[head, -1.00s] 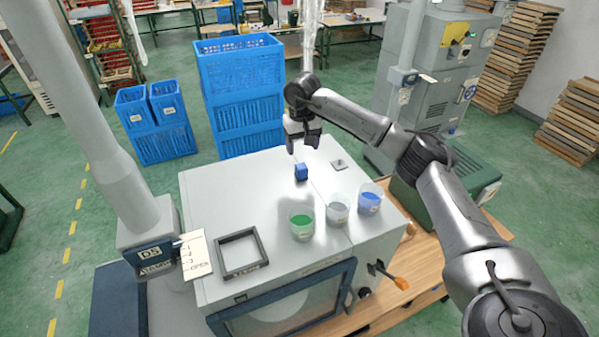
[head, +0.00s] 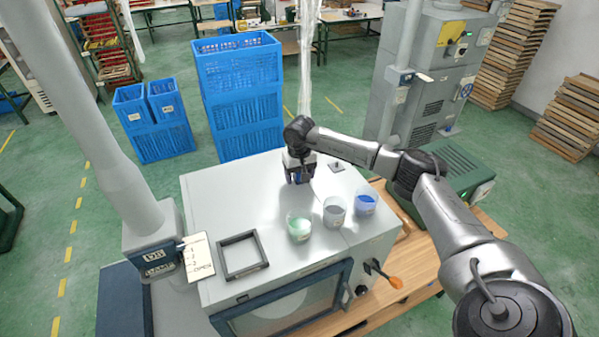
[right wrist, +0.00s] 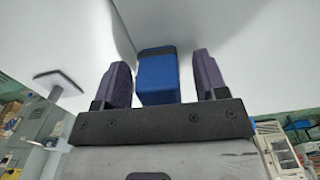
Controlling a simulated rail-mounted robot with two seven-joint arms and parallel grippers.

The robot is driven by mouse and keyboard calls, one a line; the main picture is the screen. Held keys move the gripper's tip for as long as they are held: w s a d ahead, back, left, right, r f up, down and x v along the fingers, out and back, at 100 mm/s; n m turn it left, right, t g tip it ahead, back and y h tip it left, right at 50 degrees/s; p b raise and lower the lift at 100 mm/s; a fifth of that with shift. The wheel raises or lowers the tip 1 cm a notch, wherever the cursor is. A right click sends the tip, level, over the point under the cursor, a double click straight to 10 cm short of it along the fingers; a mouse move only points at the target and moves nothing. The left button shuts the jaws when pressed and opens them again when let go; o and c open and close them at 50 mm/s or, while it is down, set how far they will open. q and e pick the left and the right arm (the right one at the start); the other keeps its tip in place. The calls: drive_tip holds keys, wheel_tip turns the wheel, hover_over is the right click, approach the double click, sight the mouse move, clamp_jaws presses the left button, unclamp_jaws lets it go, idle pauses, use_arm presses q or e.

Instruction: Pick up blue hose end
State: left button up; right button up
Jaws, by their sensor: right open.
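The blue hose end (right wrist: 157,78) is a small blue block with a dark top edge. It stands on the white cabinet top (head: 225,190). In the right wrist view it sits between the two fingers of my right gripper (head: 299,180), with a visible gap on each side. The gripper is open and lowered around it. In the head view the gripper mostly hides the block. My left gripper is out of view.
Cups with green (head: 299,228), grey (head: 334,213) and blue (head: 365,205) contents stand just in front of the gripper. A dark square frame (head: 242,254) lies at the front left. A small grey plate (head: 337,168) lies right of the gripper.

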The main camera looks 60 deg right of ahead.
drive_tip(key=shift+f, duration=0.15)
drive_tip(key=c, duration=1)
drive_tip(key=shift+o, duration=0.2)
